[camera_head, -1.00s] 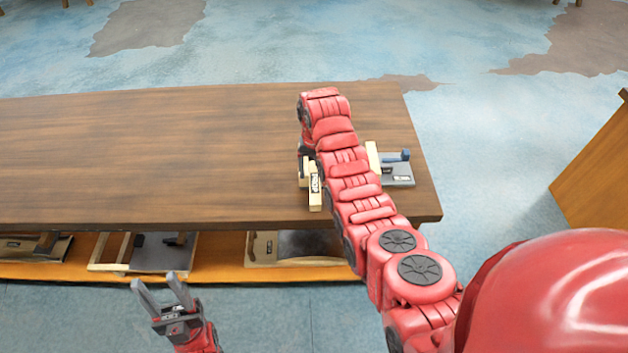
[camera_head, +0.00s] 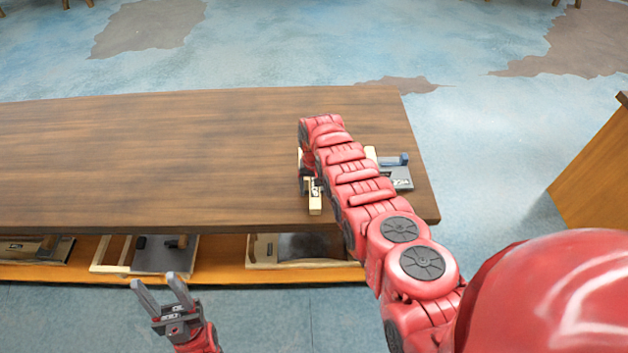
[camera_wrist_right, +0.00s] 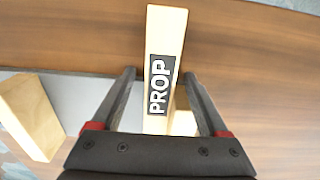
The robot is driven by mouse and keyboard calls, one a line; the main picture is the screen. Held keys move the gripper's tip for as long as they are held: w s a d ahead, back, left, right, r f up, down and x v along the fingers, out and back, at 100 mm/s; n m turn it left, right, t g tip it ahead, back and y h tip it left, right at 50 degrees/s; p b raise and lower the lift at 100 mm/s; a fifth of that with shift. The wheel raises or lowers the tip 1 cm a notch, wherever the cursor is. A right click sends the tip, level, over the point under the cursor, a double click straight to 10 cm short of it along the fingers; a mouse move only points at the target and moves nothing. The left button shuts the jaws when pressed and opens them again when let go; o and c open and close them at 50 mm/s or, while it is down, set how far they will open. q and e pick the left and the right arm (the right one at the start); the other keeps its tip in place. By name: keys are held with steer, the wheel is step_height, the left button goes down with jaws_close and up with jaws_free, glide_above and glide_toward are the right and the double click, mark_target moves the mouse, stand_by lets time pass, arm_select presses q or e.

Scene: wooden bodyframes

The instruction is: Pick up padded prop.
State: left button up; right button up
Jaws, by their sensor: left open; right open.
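The prop is a pale wooden bar with a dark label reading PROP. In the right wrist view the prop (camera_wrist_right: 163,45) lies between the two fingers of my right gripper (camera_wrist_right: 164,85), with a gap on each side. The fingers are open. In the head view only the near end of the prop (camera_head: 315,203) shows; my right arm hides the rest and most of the right gripper. My left gripper (camera_head: 160,291) is open and empty in front of the table. No padding is clear on the prop.
The wooden table (camera_head: 150,160) is clear on its left. A grey plate with a blue-grey part (camera_head: 398,172) lies beyond my right arm. Several framed pieces, one with a dark panel (camera_head: 300,246), lie on the lower shelf. A wooden cabinet (camera_head: 598,165) stands at right.

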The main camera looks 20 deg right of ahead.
steer(key=shift+r, duration=0.1)
jaws_close()
steer(key=shift+r, duration=0.1)
stand_by(0.6)
